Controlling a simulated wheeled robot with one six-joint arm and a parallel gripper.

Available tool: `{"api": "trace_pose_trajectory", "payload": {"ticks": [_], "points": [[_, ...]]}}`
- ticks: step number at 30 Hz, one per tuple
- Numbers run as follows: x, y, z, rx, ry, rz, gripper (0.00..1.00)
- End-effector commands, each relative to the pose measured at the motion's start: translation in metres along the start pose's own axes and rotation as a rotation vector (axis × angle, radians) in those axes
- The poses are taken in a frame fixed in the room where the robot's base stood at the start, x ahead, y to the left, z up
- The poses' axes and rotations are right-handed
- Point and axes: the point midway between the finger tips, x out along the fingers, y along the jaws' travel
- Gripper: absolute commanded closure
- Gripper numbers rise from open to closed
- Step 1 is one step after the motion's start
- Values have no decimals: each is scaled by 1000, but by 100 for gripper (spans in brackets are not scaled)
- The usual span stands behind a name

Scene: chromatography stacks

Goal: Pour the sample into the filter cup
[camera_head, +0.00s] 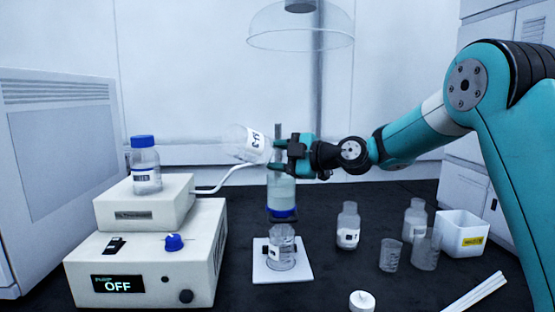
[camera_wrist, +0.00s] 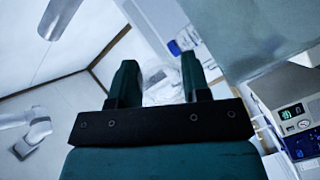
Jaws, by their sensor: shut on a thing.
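My gripper (camera_head: 284,150) is shut on a clear sample bottle (camera_head: 240,144) with a white label. The bottle is tipped far over, almost level, with its rounded body to the left, beside and above the filter cup (camera_head: 282,190). I cannot tell where its mouth is or whether liquid is flowing. The filter cup is a tall clear cylinder with a pale grey-green lower part and a blue collar, standing upright over a clear receiving flask (camera_head: 281,250) on a white plate (camera_head: 301,271). In the wrist view, my gripper (camera_wrist: 160,78) shows two dark fingers with something clear between them.
A pump box (camera_head: 145,262) reading OFF stands at left, with a blue-capped bottle (camera_head: 146,168) on top and a white tube (camera_head: 229,177). Bottles (camera_head: 348,228), beakers (camera_head: 390,256) and a white bin (camera_head: 461,233) stand at right. A clear dome (camera_head: 300,28) hangs above.

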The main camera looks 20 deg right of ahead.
Motion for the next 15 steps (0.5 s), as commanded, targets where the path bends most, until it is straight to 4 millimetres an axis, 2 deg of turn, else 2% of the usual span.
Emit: {"api": "trace_pose_trajectory", "payload": {"ticks": [5, 15], "points": [[0, 0, -1, -18, -3, -5, 100], [2, 5, -10, -225, -76, -86, 100]]}}
